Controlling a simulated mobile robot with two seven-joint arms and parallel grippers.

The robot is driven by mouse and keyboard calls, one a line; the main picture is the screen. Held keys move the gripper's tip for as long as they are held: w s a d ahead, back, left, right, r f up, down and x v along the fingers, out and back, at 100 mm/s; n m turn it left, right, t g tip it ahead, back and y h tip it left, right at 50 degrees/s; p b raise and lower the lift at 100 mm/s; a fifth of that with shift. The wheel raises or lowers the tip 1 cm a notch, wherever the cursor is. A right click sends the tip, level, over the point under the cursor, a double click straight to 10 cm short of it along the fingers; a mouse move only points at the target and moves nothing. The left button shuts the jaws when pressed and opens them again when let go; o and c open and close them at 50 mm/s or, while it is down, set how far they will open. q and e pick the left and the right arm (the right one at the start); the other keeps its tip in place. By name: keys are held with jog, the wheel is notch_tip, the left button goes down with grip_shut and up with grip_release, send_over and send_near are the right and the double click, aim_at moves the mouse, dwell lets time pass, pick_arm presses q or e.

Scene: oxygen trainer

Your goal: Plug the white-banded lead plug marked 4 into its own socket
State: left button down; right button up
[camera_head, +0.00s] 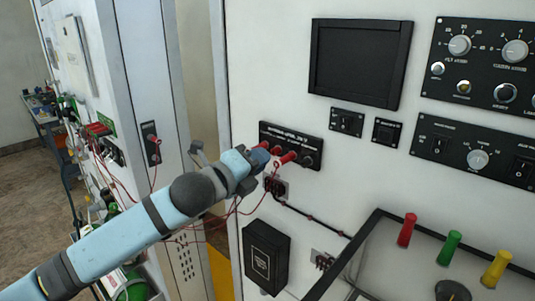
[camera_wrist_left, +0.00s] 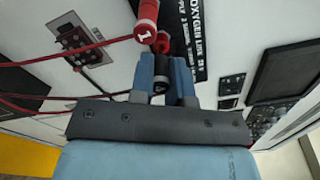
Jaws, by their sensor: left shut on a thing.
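My left gripper (camera_head: 261,160) is at the dark socket panel (camera_head: 312,160) on the white wall. In the left wrist view its two blue fingers (camera_wrist_left: 161,75) are shut on a dark plug (camera_wrist_left: 160,84). The mark on its end is too small to read, and its band and tip are hidden. A red plug marked 1 (camera_wrist_left: 146,14) and another red plug (camera_wrist_left: 161,43) stand just beyond the fingers. A red plug (camera_head: 288,158) also shows beside the gripper in the head view. I cannot tell whether the held plug touches a socket. My right gripper is out of view.
Thin red leads (camera_head: 236,211) hang below the gripper. A small connector plate (camera_head: 275,187) and a black box (camera_head: 266,256) are under the panel. A dark-framed tray (camera_head: 371,225) with red, green and yellow pegs stands at lower right. A dark screen (camera_head: 360,60) is above.

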pick_arm(q)
jog(key=shift+p+v, duration=0.35)
jog(key=shift+v, duration=1.2)
